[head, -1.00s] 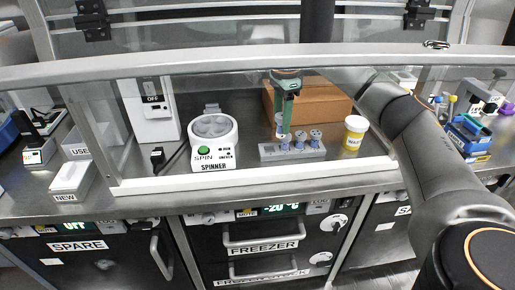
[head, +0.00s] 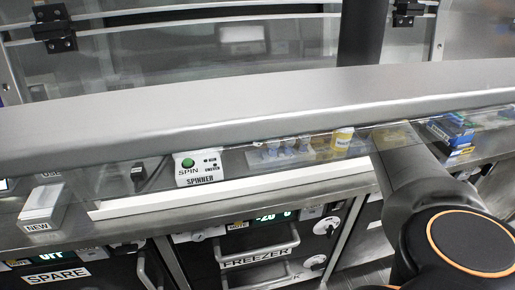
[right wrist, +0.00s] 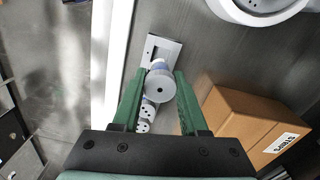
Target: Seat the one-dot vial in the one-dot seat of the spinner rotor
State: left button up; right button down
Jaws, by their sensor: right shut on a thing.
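In the right wrist view my right gripper (right wrist: 160,88) has its green fingers closed around a vial with a round grey cap showing one dark dot (right wrist: 161,86). The vial is over or in the white rack (right wrist: 162,46); I cannot tell whether it is clear of it. Other vials with dotted caps (right wrist: 144,119) stand along the rack. The spinner (head: 200,169) shows only its front with a green button in the head view; its upper part and rotor are hidden behind the metal sash bar. Its white round rim (right wrist: 262,14) shows in the right wrist view. My left gripper is not in view.
A cardboard box (right wrist: 250,115) stands beside the rack in the right wrist view. A yellow-labelled jar (head: 343,140) is right of the rack. The metal sash bar (head: 250,105) crosses the head view. Bare bench lies between rack and spinner.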

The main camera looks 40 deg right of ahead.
notch_tip(320, 180, down, 6)
jog(key=shift+r+p, duration=0.2)
jog(key=shift+p, duration=0.1)
jog(key=shift+f, duration=0.1)
jog(key=shift+f, duration=0.1)
jog(key=shift+f, duration=0.15)
jog(key=shift+c, duration=2.2)
grip_release()
